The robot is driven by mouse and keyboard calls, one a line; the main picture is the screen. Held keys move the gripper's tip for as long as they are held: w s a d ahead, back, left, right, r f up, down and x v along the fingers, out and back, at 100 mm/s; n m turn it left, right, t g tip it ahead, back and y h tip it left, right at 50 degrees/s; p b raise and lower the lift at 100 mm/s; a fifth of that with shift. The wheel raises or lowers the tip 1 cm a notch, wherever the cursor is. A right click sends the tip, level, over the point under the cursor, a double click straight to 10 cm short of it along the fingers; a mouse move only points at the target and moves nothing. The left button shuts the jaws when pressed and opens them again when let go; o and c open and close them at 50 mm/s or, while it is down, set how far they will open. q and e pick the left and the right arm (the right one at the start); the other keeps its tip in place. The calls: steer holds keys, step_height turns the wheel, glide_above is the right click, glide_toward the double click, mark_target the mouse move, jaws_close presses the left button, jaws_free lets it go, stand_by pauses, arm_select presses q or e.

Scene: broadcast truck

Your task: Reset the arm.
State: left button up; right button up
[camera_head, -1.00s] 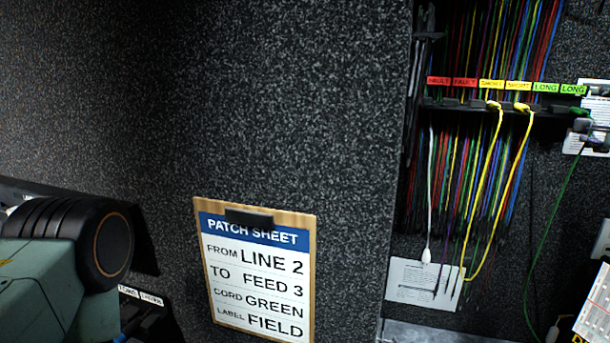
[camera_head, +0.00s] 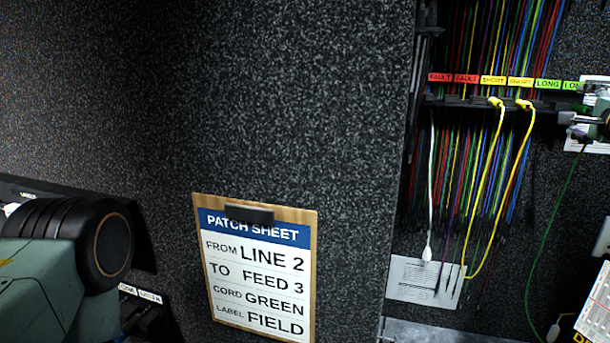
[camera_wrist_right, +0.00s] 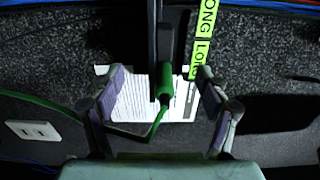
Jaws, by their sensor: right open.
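My right gripper (camera_head: 582,122) is at the right edge of the head view, in front of the cord rack's green LONG label end. In the right wrist view the gripper (camera_wrist_right: 165,88) is open, its two fingers apart on either side of a green plug (camera_wrist_right: 165,85). The plug hangs from a dark bar and its green cord trails down to the left. I see no finger clearly touching it. In the head view the green cord (camera_head: 552,238) hangs below the gripper, and its plug is hidden. My left arm (camera_head: 60,265) shows at lower left; its gripper is out of view.
The cord rack (camera_head: 465,102) holds many coloured cords, with two yellow plugs (camera_head: 495,102) beside the gripper. A patch sheet clipboard (camera_head: 258,275) reads LINE 2 to FEED 3, green, FIELD. A white paper (camera_head: 410,278) is below the rack. A white socket plate (camera_wrist_right: 33,131) is at left.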

steer(key=shift+s+a+r, duration=0.15)
steer(key=shift+s+r, duration=0.1)
steer(key=shift+s, duration=0.15)
steer(key=p+v, duration=0.3)
steer(key=shift+s+r, duration=0.15)
steer(key=shift+r, duration=0.05)
steer(key=shift+p+v, duration=0.8)
steer(key=shift+v, duration=0.35)
steer(key=shift+p+v, duration=0.8)
steer(key=shift+v, duration=0.2)
steer(key=shift+f, duration=0.2)
steer(key=shift+f, duration=0.1)
